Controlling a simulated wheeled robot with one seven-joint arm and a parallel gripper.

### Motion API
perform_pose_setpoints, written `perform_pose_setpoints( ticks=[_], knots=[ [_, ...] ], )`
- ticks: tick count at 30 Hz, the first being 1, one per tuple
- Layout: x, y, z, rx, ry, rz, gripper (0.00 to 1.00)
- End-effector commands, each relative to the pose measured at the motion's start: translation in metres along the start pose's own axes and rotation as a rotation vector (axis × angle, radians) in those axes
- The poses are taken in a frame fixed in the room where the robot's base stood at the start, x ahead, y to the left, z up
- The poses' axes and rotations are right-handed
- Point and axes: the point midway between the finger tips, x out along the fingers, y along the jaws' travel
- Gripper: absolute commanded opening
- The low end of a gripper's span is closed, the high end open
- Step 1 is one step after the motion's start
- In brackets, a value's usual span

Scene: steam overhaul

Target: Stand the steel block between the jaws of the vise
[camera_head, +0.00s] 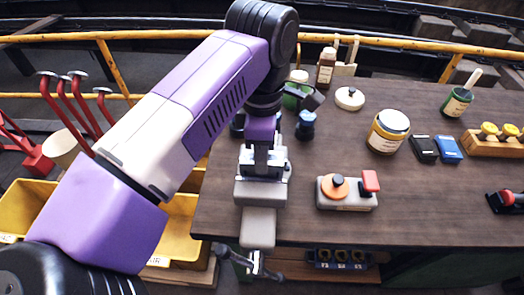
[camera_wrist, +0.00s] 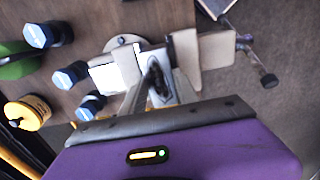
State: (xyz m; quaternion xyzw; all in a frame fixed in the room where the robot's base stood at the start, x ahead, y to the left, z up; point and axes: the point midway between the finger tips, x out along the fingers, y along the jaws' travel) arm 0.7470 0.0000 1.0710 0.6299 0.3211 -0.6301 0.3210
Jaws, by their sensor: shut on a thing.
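The grey vise (camera_head: 262,192) is at the front edge of the bench, its slide and handle sticking out towards me. In the wrist view its jaw (camera_wrist: 185,50) on the right stands apart from the brightly lit part on the left. My gripper (camera_head: 262,158) points down over the vise, at the jaw gap. It is shut on the steel block (camera_wrist: 152,58), which is mostly hidden by the fingers, also seen in the wrist view (camera_wrist: 156,82). I cannot tell whether the block touches the jaws or the vise floor.
Dark blue-capped items (camera_head: 305,125) stand close behind the vise. A grey device with an orange knob (camera_head: 335,190) is to its right. Farther right are a yellow jar (camera_head: 388,132) and small boxes (camera_head: 423,148). Yellow bins (camera_head: 180,235) are left of the bench.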

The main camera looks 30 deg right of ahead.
Motion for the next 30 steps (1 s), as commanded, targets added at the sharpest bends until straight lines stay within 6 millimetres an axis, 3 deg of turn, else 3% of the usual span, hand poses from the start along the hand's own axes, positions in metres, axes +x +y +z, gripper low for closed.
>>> perform_pose_setpoints(
  ticks=[30],
  knots=[
    [0.015, 0.001, 0.000, 0.000, 0.001, 0.003, 0.00]
  ],
)
